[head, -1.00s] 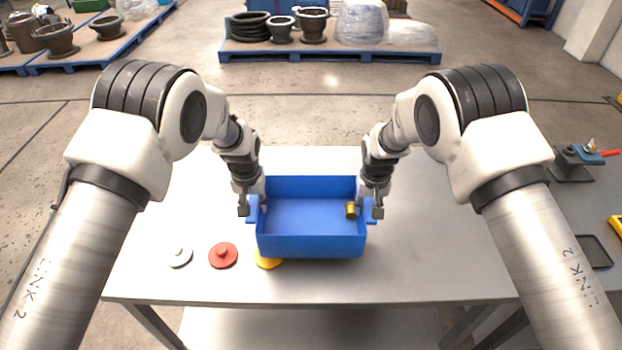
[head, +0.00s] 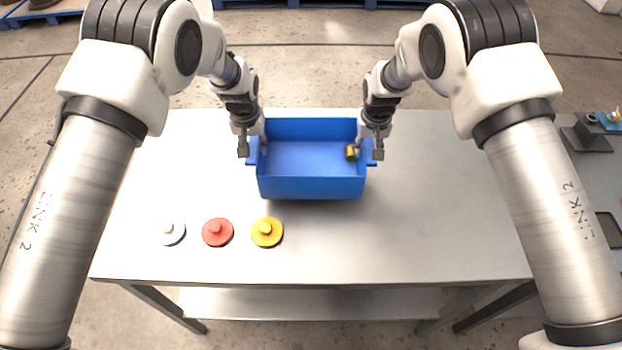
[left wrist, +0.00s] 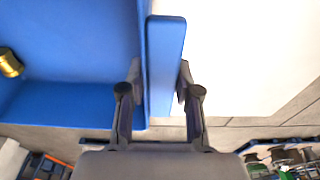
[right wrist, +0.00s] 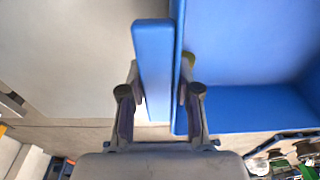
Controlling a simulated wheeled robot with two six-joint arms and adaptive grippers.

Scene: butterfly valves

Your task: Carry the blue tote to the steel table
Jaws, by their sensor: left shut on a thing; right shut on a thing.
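The blue tote (head: 312,188) is over the steel table (head: 420,240), toward its far side. I cannot tell whether it touches the top. A small brass part (head: 351,153) lies inside the tote at its right. My left gripper (head: 250,150) is shut on the tote's left handle, and the handle sits between its fingers in the left wrist view (left wrist: 160,95). My right gripper (head: 373,150) is shut on the right handle, which also shows between the fingers in the right wrist view (right wrist: 155,95).
A white disc (head: 172,233), a red disc (head: 217,232) and a yellow disc (head: 267,232) with knobs lie on the table in front of the tote. The table's right half is clear. A second surface (head: 597,170) with a vise-like tool stands at the right.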

